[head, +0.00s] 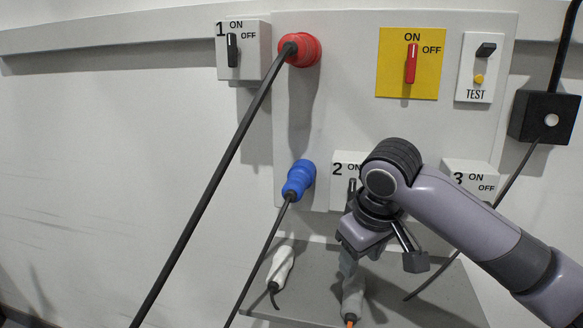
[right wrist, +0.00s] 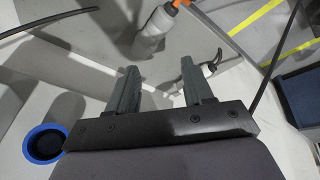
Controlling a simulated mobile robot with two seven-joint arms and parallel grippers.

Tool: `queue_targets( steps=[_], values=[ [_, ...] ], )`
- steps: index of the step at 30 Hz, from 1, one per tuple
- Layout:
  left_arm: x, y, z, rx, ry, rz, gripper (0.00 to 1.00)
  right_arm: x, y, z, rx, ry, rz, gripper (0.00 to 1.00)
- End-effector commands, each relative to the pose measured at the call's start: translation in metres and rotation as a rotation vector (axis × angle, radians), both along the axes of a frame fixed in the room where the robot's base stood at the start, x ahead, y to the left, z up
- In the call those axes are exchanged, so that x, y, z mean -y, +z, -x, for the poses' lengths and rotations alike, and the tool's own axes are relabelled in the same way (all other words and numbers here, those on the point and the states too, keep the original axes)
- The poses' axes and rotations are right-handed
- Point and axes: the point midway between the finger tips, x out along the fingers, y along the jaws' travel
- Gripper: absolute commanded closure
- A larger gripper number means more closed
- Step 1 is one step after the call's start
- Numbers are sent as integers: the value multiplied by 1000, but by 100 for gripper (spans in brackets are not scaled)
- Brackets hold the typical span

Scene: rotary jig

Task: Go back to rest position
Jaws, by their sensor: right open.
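My right gripper (head: 384,256) hangs in front of the wall panel, below the switch box marked 2, above the grey shelf. In the right wrist view its two fingers (right wrist: 158,70) stand apart with nothing between them. A grey connector with an orange tip (head: 352,298) is on the shelf below the gripper; it also shows beyond the fingers in the right wrist view (right wrist: 153,32). The arm hides part of switch boxes 2 (head: 341,167) and 3 (head: 472,172). My left gripper is out of view.
A red plug (head: 303,50) and a blue plug (head: 299,178) sit in the panel, their black cables running down left. A white plug (head: 282,265) lies on the shelf (head: 325,256). A black box (head: 545,116) is at right. The left wall area is clear.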

Motion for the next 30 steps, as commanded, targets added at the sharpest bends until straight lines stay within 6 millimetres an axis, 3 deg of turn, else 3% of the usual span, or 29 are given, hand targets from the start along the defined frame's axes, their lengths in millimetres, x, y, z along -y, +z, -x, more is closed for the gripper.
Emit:
queue_targets(
  steps=[1,6,15,23,30],
  values=[
    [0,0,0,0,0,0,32,-8,-20,8,-15,28,-20,49],
    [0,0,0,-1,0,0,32,-25,-69,32,-30,88,-91,49],
    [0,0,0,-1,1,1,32,-37,-136,82,-38,106,-226,49],
    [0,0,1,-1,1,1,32,-25,-181,128,-34,35,-308,49],
    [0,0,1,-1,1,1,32,7,-216,177,-30,-86,-325,49]
  ],
)
